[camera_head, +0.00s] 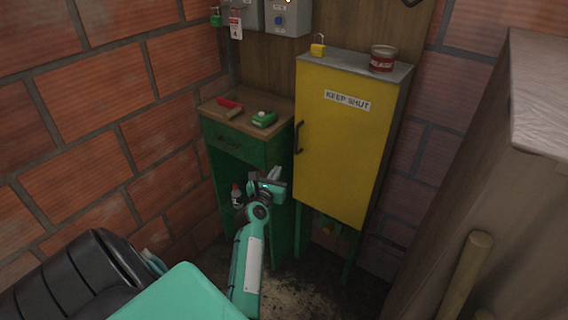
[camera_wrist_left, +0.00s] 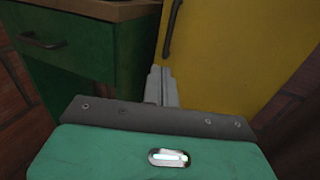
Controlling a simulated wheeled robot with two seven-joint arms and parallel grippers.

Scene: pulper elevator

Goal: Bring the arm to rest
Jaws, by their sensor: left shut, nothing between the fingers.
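My left arm reaches from the bottom of the head view toward the cabinets. My left gripper (camera_head: 270,178) is shut and empty, in front of the green cabinet's open lower part. In the left wrist view the shut fingers (camera_wrist_left: 161,84) point at the gap between the green cabinet (camera_wrist_left: 85,75) and the yellow cabinet (camera_wrist_left: 225,50). No contact with either is visible. My right gripper does not show in either view.
The yellow cabinet (camera_head: 343,150), labelled KEEP SHUT, has its door closed. A yellow padlock (camera_head: 318,49) and red tin (camera_head: 383,58) stand on it. The green cabinet (camera_head: 243,148) carries a red-handled tool (camera_head: 229,106) and green box (camera_head: 263,119). A wooden structure (camera_head: 500,170) stands right.

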